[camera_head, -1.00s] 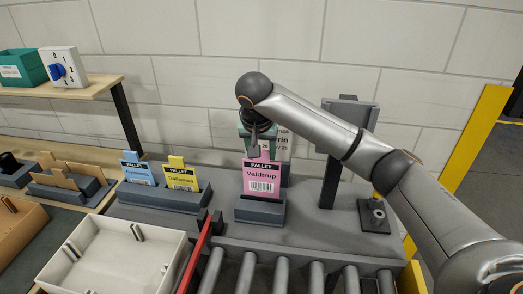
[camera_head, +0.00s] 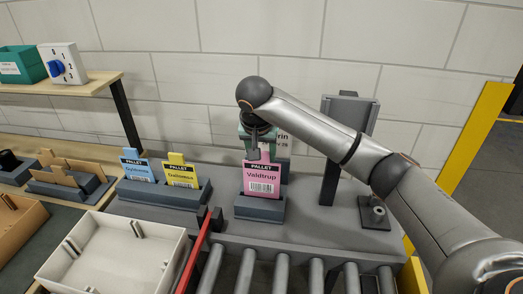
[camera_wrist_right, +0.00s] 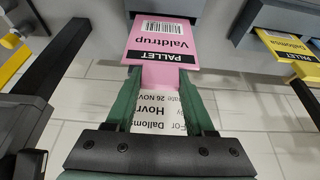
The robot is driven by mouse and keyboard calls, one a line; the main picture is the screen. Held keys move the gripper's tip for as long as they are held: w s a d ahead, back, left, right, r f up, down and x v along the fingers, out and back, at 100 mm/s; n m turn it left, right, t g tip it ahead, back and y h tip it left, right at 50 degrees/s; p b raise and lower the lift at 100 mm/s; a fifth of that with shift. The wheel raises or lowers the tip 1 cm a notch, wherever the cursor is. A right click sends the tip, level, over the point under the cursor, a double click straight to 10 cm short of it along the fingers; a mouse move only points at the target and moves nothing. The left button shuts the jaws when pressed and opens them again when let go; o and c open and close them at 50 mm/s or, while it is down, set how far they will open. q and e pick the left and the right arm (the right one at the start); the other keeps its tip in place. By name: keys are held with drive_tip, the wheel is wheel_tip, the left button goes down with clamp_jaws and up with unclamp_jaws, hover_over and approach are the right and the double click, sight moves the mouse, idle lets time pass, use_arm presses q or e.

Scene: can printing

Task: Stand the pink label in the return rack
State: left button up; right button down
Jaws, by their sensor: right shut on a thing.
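A long dark grey rack (camera_head: 155,193) to the left holds a blue label (camera_head: 137,170) and a yellow label (camera_head: 181,176). Which holder is the return rack is not marked. My left gripper is not in view.
A white open tray (camera_head: 115,255) stands at front left, beside a red bar (camera_head: 196,255). Metal rollers (camera_head: 277,270) lie in front. A dark post (camera_head: 340,140) stands to the right. A printed white sheet (camera_wrist_right: 165,110) is behind the gripper.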

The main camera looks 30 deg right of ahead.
sight(261, 162)
drive_tip(key=shift+f, duration=1.75)
drive_tip(key=shift+c, duration=0.9)
unclamp_jaws()
drive_tip(key=shift+r, duration=0.1)
drive_tip(key=v, duration=1.2)
drive_tip(key=shift+r, duration=0.15)
drive_tip(key=shift+s, duration=0.1)
